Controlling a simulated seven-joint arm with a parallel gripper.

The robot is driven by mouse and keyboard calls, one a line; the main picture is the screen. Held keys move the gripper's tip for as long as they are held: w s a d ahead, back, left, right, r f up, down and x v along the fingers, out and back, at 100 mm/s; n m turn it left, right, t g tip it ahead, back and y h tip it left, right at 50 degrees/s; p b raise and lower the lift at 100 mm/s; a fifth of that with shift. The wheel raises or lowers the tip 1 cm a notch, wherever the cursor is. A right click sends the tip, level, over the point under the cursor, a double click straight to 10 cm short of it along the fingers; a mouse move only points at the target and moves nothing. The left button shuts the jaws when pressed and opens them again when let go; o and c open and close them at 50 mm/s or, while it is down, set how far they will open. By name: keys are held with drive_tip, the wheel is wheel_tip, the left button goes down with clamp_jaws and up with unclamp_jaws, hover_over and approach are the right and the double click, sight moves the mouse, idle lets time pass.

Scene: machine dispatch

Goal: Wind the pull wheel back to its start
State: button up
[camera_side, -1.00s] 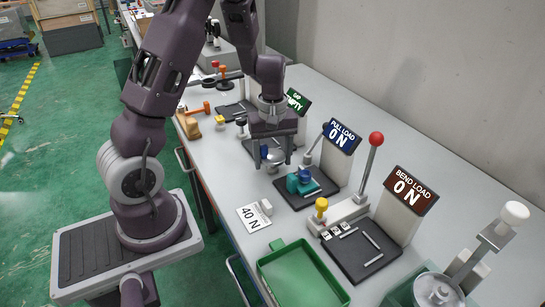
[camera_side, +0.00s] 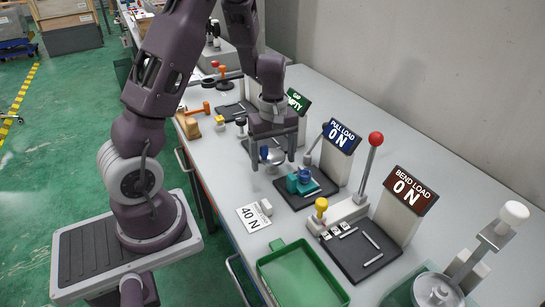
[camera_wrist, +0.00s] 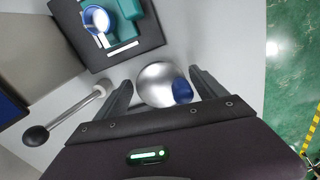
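The pull wheel is a silver disc (camera_side: 275,157) with a blue knob (camera_side: 264,153), beside the pull-load stand. In the wrist view the wheel (camera_wrist: 158,80) lies between my fingers, with its knob (camera_wrist: 182,91) near the right finger. My gripper (camera_side: 273,160) is open over the wheel, pointing down; in the wrist view its fingers (camera_wrist: 161,79) stand apart on either side. Whether a finger touches the knob is unclear. The pull-load display (camera_side: 341,137) reads 0 N. A teal fixture with a blue-rimmed part (camera_side: 304,178) sits on the dark plate.
A 40 N card (camera_side: 253,217) lies by a small white block. The bend-load stand (camera_side: 404,191) with its red-knobbed lever (camera_side: 376,139) is to the right. A green tray (camera_side: 300,276) stands at the front. A black-knobbed lever (camera_wrist: 65,119) is left of my fingers in the wrist view.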

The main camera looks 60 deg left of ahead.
sight(273, 155)
drive_tip(key=shift+s, duration=0.1)
wheel_tip(273, 155, up, 7)
drive_tip(key=shift+r, duration=0.1)
idle(0.4)
drive_tip(key=s+d+r+m+t, duration=0.25)
drive_tip(key=d+r+m, duration=0.25)
drive_tip(key=d+r, duration=0.3)
drive_tip(key=s+d+r+m+t, duration=0.1)
drive_tip(key=s+d+r+m, duration=0.2)
drive_tip(key=s+m, duration=0.2)
drive_tip(key=s+d+r+m+t, duration=0.2)
drive_tip(key=s+m, duration=0.4)
drive_tip(key=s, duration=0.3)
drive_tip(key=shift+s+d+r, duration=0.2)
drive_tip(key=shift+d+r, duration=0.25)
drive_tip(key=shift+d, duration=0.7)
